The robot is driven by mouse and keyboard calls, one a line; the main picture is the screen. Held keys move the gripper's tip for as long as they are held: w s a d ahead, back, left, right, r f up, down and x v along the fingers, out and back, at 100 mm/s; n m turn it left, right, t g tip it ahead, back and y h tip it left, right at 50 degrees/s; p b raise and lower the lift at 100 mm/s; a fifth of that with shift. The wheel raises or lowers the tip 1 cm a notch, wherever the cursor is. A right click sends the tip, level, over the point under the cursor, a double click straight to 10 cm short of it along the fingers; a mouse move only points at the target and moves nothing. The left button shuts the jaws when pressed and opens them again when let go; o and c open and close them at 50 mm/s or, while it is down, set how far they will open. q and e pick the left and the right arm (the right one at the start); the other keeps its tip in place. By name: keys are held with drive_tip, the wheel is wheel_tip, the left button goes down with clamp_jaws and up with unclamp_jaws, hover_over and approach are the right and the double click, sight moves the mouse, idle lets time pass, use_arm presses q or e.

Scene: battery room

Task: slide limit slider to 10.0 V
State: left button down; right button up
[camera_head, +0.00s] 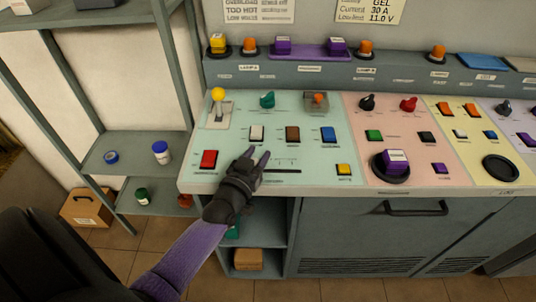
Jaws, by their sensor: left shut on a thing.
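The limit slider's dark slot (284,171) lies on the pale green panel section, with small scale marks above it that are too small to read. My left gripper (256,157) reaches in from the lower left over the left end of this slot. It is shut on the limit slider's knob, which the fingers and wrist hide, so its exact position on the scale cannot be told. The slot to the right of the gripper is bare. My right gripper is not in view.
Close to the gripper are a red button (209,159), a white button (257,133), a brown button (292,134) and a yellow button (344,169). A yellow-knobbed lever (218,95) stands behind. A shelf rack (133,147) stands at left.

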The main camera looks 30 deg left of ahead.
use_arm(q)
drive_tip(key=shift+a+f, duration=0.1)
drive_tip(key=shift+c, duration=1.6)
unclamp_jaws()
drive_tip(key=shift+s+a, duration=0.1)
drive_tip(key=shift+s, duration=0.05)
drive_tip(key=s+d+p, duration=0.1)
drive_tip(key=s+p, duration=0.1)
drive_tip(key=s, duration=0.7)
drive_tip(key=shift+s+d, duration=0.3)
drive_tip(key=shift+s, duration=0.1)
